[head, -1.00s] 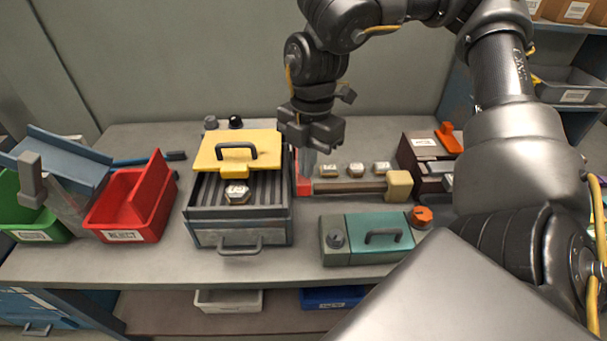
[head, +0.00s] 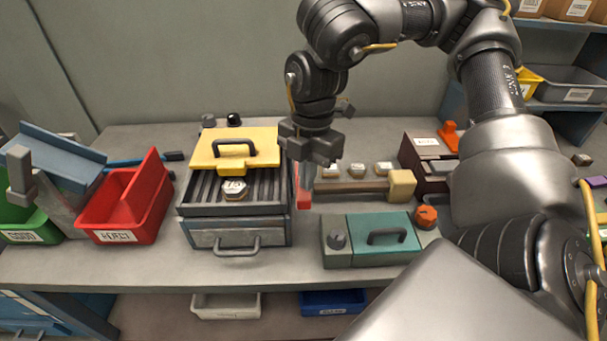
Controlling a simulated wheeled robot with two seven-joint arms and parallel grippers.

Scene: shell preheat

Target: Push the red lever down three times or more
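The red lever (head: 304,201) is a narrow bar between the grey heater with the ribbed tray and the wooden bar. Its front end shows low, just below my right gripper's fingertips. My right gripper (head: 306,186) points down over the lever, with its narrow fingers close together. It hides much of the lever's middle, and I cannot tell exactly where they touch. My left gripper is not in view.
The grey heater (head: 207,240) with a yellow handled lid (head: 215,157) stands close on the left. The wooden bar (head: 355,186) and a teal-lidded box (head: 370,252) are on the right. A red bin (head: 122,205) stands further left.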

